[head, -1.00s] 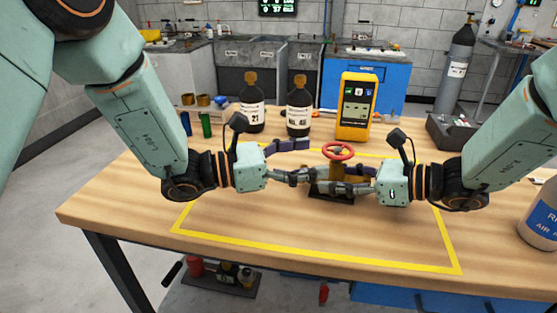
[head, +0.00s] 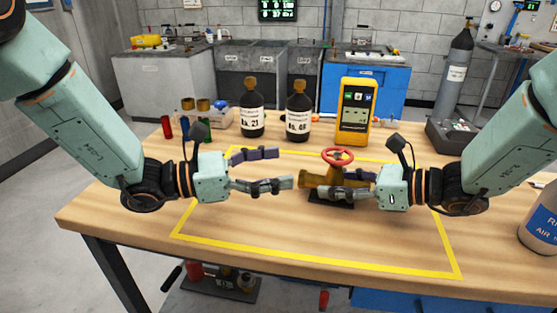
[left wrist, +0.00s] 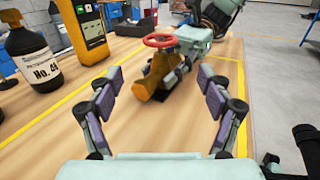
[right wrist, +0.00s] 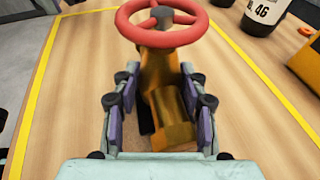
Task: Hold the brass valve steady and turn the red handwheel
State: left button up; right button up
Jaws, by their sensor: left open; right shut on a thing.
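The brass valve (head: 318,180) stands on a small dark base (head: 330,197) on the wooden table, inside the yellow outline. The red handwheel (head: 337,156) sits on top of it. My right gripper (head: 352,185) is shut on the valve body from the right. In the right wrist view the valve (right wrist: 165,100) is between its fingers, with the handwheel (right wrist: 160,25) above them. My left gripper (head: 285,168) is open and empty, left of the valve and apart from it. In the left wrist view the valve (left wrist: 154,82) and handwheel (left wrist: 159,40) lie ahead, beyond the open fingers.
Two dark bottles (head: 252,112) (head: 298,115) and a yellow meter (head: 357,112) stand behind the valve. Small coloured cylinders (head: 167,127) are at the back left. The front of the outlined area is clear.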

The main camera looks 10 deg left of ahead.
jog(key=o, duration=0.9)
jog(key=v, duration=1.2)
jog(key=shift+s, duration=0.1)
jog(key=x, duration=1.2)
jog(key=shift+a, duration=0.2)
pick_arm(q)
jog(key=shift+w+d, duration=0.25)
jog(key=shift+d, duration=0.45)
pick_arm(e)
jog(key=shift+d, duration=0.25)
pick_arm(q)
jog(key=shift+a, duration=0.2)
pick_arm(e)
jog(key=shift+a, duration=0.15)
